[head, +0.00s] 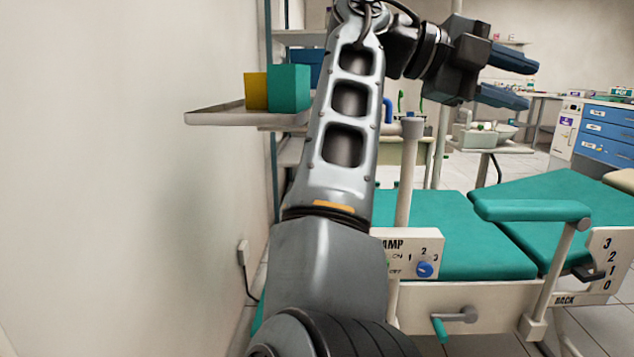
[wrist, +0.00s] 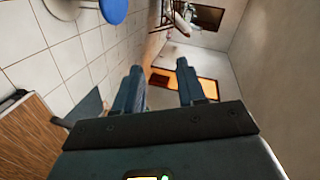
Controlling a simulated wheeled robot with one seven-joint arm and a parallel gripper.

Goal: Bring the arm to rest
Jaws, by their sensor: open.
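My gripper (head: 512,78) is raised at the upper right of the head view, at the end of my bent arm. Its two blue fingers are apart and point to the right. In the wrist view the fingers (wrist: 158,92) show from behind with a gap between them. Nothing is held between them. No object touches the fingers in either view.
A tray (head: 215,114) with a yellow box (head: 257,92) and a teal box (head: 289,88) is left of my arm, near the wall. Blue drawers (head: 607,130) stand at far right.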

